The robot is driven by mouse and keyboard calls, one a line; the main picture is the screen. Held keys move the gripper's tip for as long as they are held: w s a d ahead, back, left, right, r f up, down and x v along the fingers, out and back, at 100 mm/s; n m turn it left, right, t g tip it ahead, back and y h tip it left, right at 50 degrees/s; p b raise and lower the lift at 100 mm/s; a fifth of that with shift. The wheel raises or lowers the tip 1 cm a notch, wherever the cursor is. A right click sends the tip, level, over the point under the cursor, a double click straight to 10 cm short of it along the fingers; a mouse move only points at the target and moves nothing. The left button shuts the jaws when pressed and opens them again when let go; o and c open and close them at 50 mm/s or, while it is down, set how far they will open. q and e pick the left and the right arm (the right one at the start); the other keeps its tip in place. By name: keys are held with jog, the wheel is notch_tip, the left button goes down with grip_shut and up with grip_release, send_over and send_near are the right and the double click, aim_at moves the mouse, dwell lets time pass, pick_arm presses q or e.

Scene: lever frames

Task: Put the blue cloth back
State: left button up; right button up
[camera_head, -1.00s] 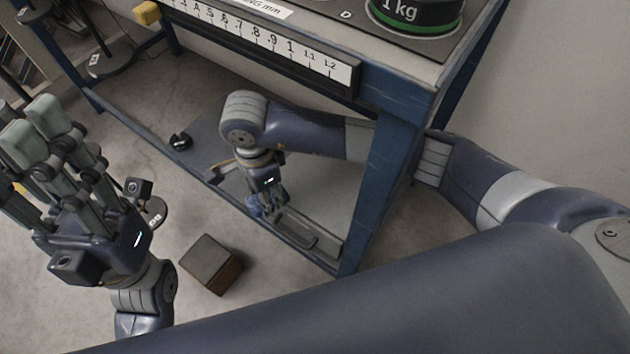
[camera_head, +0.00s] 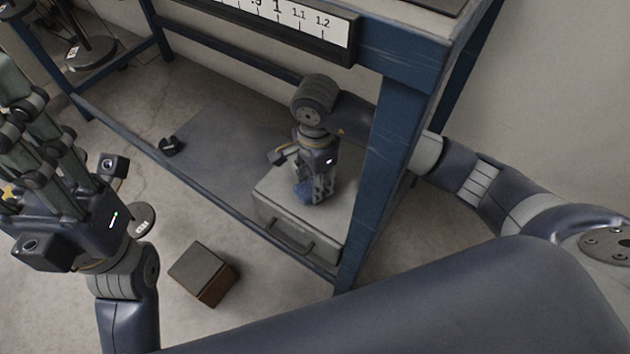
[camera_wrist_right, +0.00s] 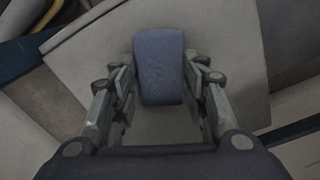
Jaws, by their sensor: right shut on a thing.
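The blue cloth (camera_head: 302,190) is a small folded pad. My right gripper (camera_head: 315,196) reaches under the bench and is shut on it. In the right wrist view the cloth (camera_wrist_right: 160,66) sits between the two fingers, over a pale flat surface. The gripper and cloth are over the top of a grey box (camera_head: 272,221) with a front handle. I cannot tell whether the cloth touches the box. My left gripper (camera_head: 25,130) is raised at the left of the head view, its tips partly cut off, with no object seen in it.
The blue bench (camera_head: 398,120) has a leg close to my right arm. A brown block (camera_head: 202,270) and a dark round weight (camera_head: 142,220) are on the floor.

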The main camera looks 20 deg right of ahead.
jog(key=shift+f, duration=0.15)
jog(key=o, duration=1)
